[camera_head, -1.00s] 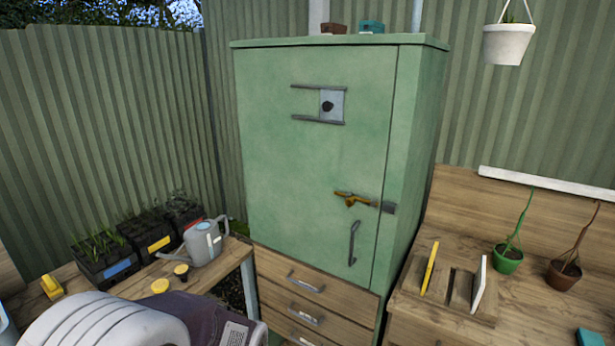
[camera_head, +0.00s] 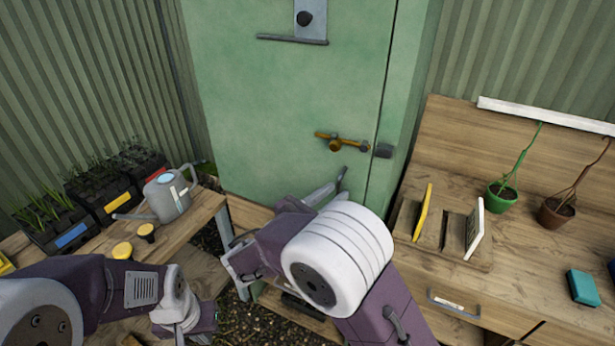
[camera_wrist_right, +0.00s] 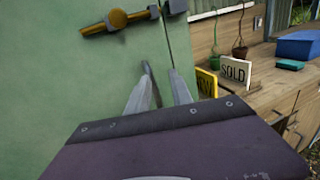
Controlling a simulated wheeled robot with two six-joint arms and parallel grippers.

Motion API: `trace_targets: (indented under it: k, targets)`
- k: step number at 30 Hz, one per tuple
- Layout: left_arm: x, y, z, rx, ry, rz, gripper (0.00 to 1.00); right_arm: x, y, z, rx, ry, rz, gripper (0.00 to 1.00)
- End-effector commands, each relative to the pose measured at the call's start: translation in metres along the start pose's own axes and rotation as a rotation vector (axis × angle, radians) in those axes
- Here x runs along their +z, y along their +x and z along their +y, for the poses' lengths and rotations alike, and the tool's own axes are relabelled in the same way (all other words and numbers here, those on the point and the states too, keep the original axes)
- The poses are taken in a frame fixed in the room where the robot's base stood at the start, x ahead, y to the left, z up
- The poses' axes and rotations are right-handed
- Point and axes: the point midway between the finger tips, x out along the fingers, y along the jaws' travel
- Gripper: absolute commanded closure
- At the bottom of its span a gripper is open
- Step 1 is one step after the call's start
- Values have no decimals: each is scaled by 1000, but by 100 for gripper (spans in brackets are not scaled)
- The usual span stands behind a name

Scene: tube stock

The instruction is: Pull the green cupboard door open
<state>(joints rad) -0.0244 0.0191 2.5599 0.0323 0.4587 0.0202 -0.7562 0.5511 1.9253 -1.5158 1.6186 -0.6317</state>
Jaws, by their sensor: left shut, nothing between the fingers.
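The green cupboard door (camera_head: 270,120) is closed, with no gap at its right edge. A brass latch (camera_head: 336,143) lies across it, its end by a grey catch (camera_head: 383,150) on the frame. Below it is the dark upright handle (camera_wrist_right: 147,70), partly hidden behind my fingers. My right gripper (camera_head: 338,183) reaches up to the handle. In the right wrist view its two fingers (camera_wrist_right: 160,92) are apart, with the handle at the left fingertip; contact cannot be told. My left gripper (camera_head: 203,328) is low at the left, shut and empty, away from the door, its fingertips hardly visible.
A grey watering can (camera_head: 168,197) and planted trays (camera_head: 105,195) stand on the left bench. At right, a wooden bench (camera_head: 385,263) holds sign cards (camera_head: 474,230), potted plants (camera_head: 503,195) and a teal block (camera_head: 582,287).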

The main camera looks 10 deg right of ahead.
Motion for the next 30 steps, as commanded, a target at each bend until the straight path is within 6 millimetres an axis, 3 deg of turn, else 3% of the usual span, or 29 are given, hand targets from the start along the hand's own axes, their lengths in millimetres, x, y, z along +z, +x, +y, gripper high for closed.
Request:
trace_targets:
  k: [1, 3, 8, 11, 21, 30]
  targets:
    - [1, 4, 0, 0, 0, 0, 100, -13, -19, 11, 51, -24, 0, 68]
    - [1, 4, 0, 0, 0, 0, 100, -17, -33, 18, 88, -35, 1, 68]
    - [0, 3, 0, 0, 0, 0, 100, -16, -36, 20, 100, -33, 3, 68]
    - [0, 2, 0, 0, 0, 0, 100, -16, -25, 20, 96, -33, 4, 68]
    - [-1, -6, 0, 0, 0, 0, 100, -16, 41, 26, 94, -33, 5, 68]
    - [-1, -7, 0, 0, 0, 0, 100, -18, 54, 28, 97, -33, 6, 68]
